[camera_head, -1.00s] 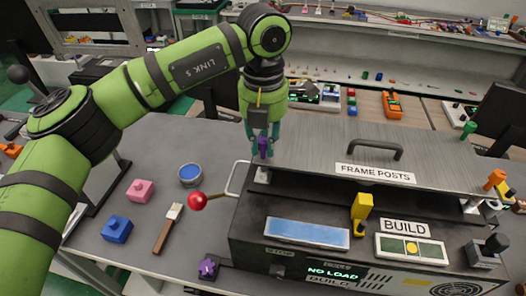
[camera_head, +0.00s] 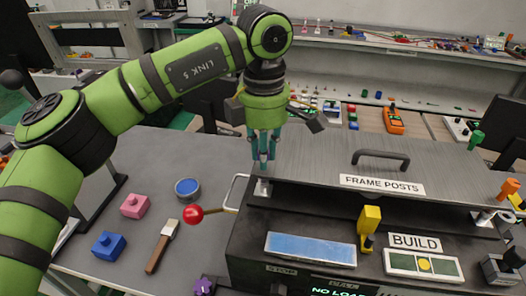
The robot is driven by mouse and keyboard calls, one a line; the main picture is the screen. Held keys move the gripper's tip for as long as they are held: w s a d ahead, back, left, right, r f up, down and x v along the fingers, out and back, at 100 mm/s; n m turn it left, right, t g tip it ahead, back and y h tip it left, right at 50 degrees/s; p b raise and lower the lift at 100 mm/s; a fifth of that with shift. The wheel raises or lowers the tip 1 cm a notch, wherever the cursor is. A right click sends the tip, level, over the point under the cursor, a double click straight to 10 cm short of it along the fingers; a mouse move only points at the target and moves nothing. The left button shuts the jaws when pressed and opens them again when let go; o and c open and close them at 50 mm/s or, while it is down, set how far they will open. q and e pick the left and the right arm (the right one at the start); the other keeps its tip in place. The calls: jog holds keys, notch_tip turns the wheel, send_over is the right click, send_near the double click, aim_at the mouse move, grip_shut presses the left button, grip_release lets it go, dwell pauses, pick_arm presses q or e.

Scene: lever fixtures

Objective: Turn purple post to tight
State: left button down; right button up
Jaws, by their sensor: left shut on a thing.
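My left gripper (camera_head: 263,160) points down at the left end of the grey frame panel (camera_head: 325,160). Its teal fingers are closed on the purple post, which they now almost wholly hide. A small pale bracket (camera_head: 262,188) shows just below the fingertips. The "FRAME POSTS" label (camera_head: 382,185) is on the panel. A green post (camera_head: 476,140) and an orange post (camera_head: 509,188) stand at the panel's right end. My right gripper is not in view.
A red-knobbed lever (camera_head: 194,215) sticks out left of the machine. A yellow lever (camera_head: 369,220) and black handle (camera_head: 381,155) rise from it. A blue block (camera_head: 108,246), pink block (camera_head: 135,205), brush (camera_head: 162,246) and blue-topped tin (camera_head: 187,188) lie on the table.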

pick_arm(q)
jog(key=shift+d+m, duration=0.1)
jog(key=shift+m, duration=0.8)
jog(key=c, duration=1.1)
grip_release()
jog(key=shift+d, duration=0.1)
notch_tip(320, 180, up, 12)
